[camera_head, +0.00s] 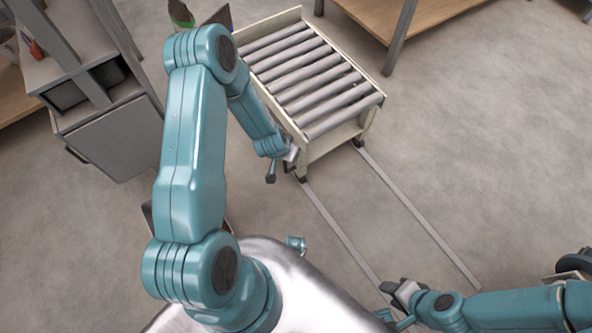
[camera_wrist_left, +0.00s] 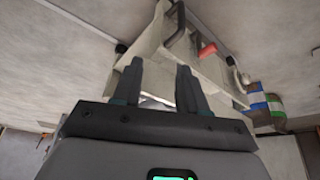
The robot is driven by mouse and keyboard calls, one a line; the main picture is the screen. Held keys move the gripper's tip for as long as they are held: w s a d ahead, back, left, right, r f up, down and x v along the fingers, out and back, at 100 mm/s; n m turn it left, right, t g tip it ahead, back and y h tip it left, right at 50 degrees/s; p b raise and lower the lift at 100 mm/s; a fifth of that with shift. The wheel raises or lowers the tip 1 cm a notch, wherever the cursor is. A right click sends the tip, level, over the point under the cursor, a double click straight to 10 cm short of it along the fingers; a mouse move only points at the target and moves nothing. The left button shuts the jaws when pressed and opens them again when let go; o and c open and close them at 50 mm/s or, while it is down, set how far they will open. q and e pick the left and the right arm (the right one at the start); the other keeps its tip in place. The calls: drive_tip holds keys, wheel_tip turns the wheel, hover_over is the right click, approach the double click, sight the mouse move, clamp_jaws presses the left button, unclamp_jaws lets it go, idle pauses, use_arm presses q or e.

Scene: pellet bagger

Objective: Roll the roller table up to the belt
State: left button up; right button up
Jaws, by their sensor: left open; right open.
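The roller table (camera_head: 311,82), a cream frame with several grey rollers, stands at top centre in the head view on small dark casters. My left gripper (camera_head: 283,165) is at its near-left corner, partly hidden by my arm. In the left wrist view my left gripper (camera_wrist_left: 158,88) is open, fingers apart, with the cream table frame (camera_wrist_left: 150,45) beyond. A dark bent handle bar (camera_wrist_left: 177,25) and a small red part (camera_wrist_left: 207,50) are on that frame. Contact cannot be told. My right gripper (camera_head: 395,292) is open and empty, low at right. I cannot make out the belt.
Two pale strips (camera_head: 340,232) run along the floor from the table toward the lower right. A grey cabinet (camera_head: 115,135) stands at left. A wooden bench (camera_head: 440,12) stands at top right. The floor (camera_head: 480,140) right of the table is clear.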

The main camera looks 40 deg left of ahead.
use_arm(q)
drive_tip(key=shift+n, duration=0.4)
drive_tip(key=w+a+f+b, duration=0.1)
drive_tip(key=f+b, duration=0.1)
drive_tip(key=f, duration=0.4)
drive_tip(key=w+a+f+b, duration=0.1)
drive_tip(key=a+f+b, duration=0.1)
drive_tip(key=f, duration=0.4)
drive_tip(key=w+a+f+b, duration=0.1)
drive_tip(key=f+b, duration=0.3)
drive_tip(key=f, duration=0.2)
drive_tip(key=shift+w+a+f, duration=0.15)
drive_tip(key=shift+a+f, duration=0.05)
drive_tip(key=shift+a, duration=0.15)
drive_tip(key=shift+w+a+f, duration=0.1)
drive_tip(key=shift+w+f, duration=0.1)
drive_tip(key=shift+f, duration=0.2)
use_arm(e)
wheel_tip(320, 180, down, 9)
drive_tip(key=shift+w+d+f, duration=0.2)
drive_tip(key=shift+d, duration=0.15)
use_arm(q)
clamp_jaws()
